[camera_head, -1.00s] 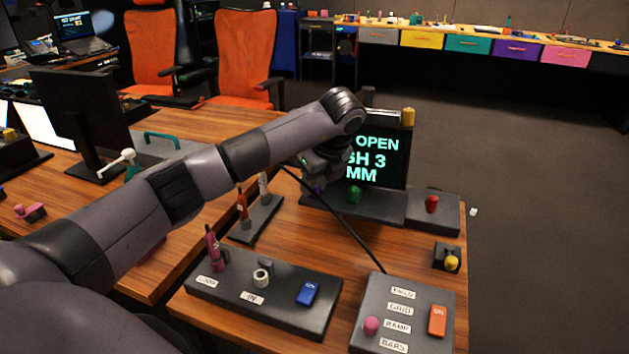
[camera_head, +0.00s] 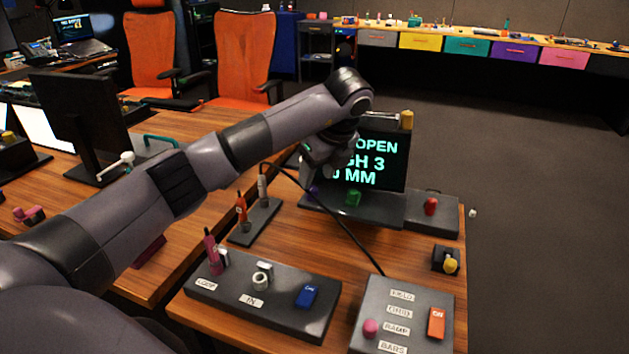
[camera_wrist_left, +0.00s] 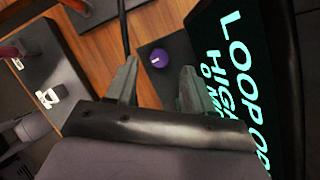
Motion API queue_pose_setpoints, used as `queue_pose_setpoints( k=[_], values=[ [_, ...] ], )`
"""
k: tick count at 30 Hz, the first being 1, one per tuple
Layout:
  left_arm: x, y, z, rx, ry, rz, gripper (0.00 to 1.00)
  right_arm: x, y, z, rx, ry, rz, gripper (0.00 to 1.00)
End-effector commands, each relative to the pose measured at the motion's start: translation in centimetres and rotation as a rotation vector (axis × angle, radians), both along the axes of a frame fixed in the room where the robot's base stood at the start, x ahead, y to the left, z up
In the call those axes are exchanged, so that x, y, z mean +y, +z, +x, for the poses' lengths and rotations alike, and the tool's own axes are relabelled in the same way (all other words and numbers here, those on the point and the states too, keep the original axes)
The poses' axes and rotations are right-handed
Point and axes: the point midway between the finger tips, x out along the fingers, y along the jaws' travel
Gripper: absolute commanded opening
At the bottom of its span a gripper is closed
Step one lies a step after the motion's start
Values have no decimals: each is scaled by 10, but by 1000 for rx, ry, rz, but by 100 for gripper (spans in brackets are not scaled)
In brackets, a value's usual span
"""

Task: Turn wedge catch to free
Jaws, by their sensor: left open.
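My left gripper (camera_head: 334,166) hangs in front of the dark screen (camera_head: 386,150), hiding the left part of its text. In the left wrist view its two fingers (camera_wrist_left: 158,86) are apart with nothing between them. A round purple knob (camera_wrist_left: 159,58) with a white mark stands on a dark base just beyond the fingers, not touching them. In the head view the purple knob (camera_head: 313,192) is small and partly hidden near the gripper. A green knob (camera_head: 353,197) stands on the same base (camera_head: 383,213). I cannot tell which part is the wedge catch. My right gripper is not in view.
A red knob (camera_head: 430,206) and a yellow-knobbed box (camera_head: 446,260) are at right. A dark panel with a blue switch (camera_head: 308,296) and one with an orange switch (camera_head: 436,323) are in front. A black cable (camera_head: 335,222) crosses the table (camera_head: 350,265).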

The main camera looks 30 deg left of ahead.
Motion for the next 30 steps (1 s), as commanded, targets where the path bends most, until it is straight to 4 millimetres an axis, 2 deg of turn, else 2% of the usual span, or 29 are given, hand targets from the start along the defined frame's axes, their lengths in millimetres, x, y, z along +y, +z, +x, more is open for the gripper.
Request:
queue_pose_setpoints(
  k=[3,6,24,26,30],
  values=[
    [-6,18,-2,-3,-2,1,53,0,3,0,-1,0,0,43],
    [-10,25,-3,-1,-1,1,53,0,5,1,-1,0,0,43],
    [-11,29,-4,0,-1,0,53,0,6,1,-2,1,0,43],
    [-11,34,-4,0,-1,0,53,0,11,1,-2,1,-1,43],
    [-11,61,-4,-1,0,0,53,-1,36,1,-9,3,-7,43]
  ],
)
